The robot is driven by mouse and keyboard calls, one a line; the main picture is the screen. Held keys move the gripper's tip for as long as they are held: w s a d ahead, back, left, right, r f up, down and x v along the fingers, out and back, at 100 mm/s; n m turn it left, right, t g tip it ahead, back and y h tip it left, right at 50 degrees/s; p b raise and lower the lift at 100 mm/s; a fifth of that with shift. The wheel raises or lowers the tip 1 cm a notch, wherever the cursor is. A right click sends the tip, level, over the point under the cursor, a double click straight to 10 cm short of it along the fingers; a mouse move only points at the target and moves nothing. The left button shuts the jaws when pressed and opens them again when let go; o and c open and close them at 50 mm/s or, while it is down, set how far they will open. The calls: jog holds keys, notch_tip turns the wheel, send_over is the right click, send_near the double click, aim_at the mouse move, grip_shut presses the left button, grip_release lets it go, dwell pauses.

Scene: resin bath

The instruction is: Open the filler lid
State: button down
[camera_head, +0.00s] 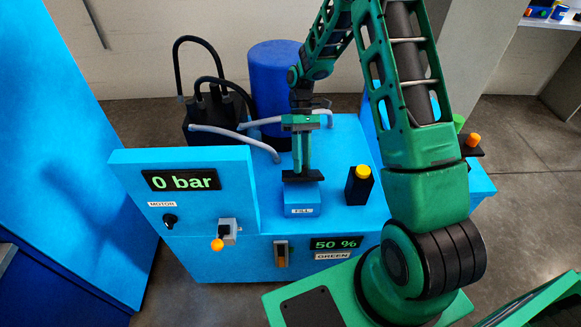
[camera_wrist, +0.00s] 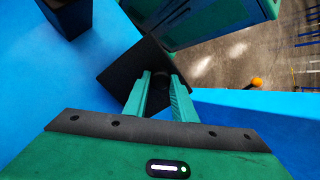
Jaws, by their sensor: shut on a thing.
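The filler is a blue box labelled FILL (camera_head: 303,199) on top of the blue machine in the head view. Its dark, flat lid (camera_head: 290,178) lies on or just over that box; I cannot tell if there is a gap. In the wrist view the lid (camera_wrist: 120,75) is a dark square plate with a small dark knob between my fingers. My gripper (camera_head: 302,172) points down from above and is shut on the lid's knob. It also shows in the wrist view (camera_wrist: 160,82). The fingers partly hide the knob.
A black post with a yellow button (camera_head: 361,177) stands right of the filler. A panel reading 0 bar (camera_head: 182,181) rises at the left front. Grey hoses (camera_head: 235,138) and a blue drum (camera_head: 276,80) are behind. The front display reads 50 % (camera_head: 335,243).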

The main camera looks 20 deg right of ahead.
jog(key=shift+w+d, duration=0.15)
jog(key=shift+w, duration=0.05)
dwell(0.3)
jog(key=c, duration=1.5)
grip_release()
jog(key=shift+o, duration=0.2)
jog(key=v, duration=1)
jog(key=shift+w+r, duration=0.25)
jog(key=shift+w, duration=0.1)
